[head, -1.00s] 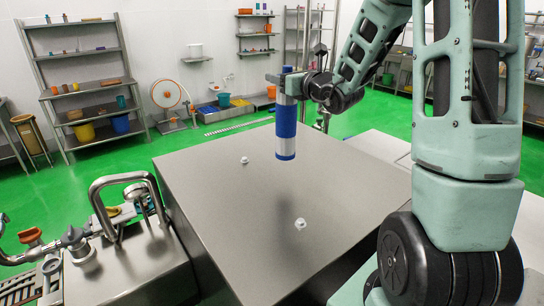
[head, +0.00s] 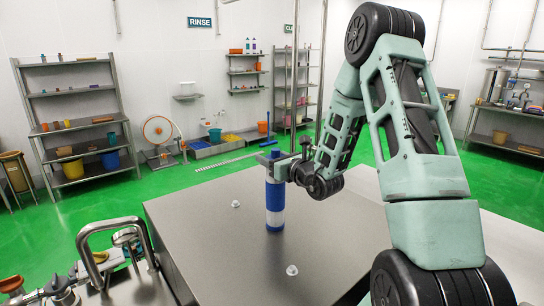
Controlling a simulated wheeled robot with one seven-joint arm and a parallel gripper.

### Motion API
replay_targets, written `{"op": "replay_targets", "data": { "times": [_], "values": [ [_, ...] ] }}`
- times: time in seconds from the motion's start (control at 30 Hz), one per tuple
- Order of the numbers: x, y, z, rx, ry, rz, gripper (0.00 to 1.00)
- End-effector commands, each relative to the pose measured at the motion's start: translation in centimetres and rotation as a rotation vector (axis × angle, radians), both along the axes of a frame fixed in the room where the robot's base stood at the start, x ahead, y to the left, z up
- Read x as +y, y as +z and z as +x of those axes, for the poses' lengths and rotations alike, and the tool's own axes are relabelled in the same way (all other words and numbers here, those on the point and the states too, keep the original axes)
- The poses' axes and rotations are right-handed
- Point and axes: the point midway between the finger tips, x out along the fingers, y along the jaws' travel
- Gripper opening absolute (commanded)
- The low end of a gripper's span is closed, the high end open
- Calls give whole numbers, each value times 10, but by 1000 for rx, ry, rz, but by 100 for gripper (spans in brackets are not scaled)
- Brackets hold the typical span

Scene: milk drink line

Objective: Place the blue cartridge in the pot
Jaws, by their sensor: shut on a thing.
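The blue cartridge (head: 275,199) is an upright cylinder, blue with a white band near its lower end. My gripper (head: 272,170) is shut on its upper part from the right side. The cartridge shows over the steel top (head: 190,226); I cannot tell whether its base touches the surface or hangs just above it. The fingers are small and partly merge with the cartridge's upper end. No pot can be made out for certain.
Two small white knobs, one at the left (head: 236,204) and one in front (head: 292,270), stand on the steel top. A bent steel pipe (head: 112,224) rises at the front left. Shelves (head: 75,118) stand by the back wall. Much of the steel top is clear.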

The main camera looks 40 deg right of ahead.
Motion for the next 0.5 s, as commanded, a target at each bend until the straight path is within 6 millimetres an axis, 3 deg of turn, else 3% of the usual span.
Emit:
{"op": "replay_targets", "data": {
  "times": [0.27,0.3,0.37,0.5],
  "values": [
    [0,-3,0,-1,0,0,17],
    [0,-3,0,0,0,0,61],
    [0,-2,0,0,0,0,78],
    [0,-2,0,0,0,0,78]
  ]
}}
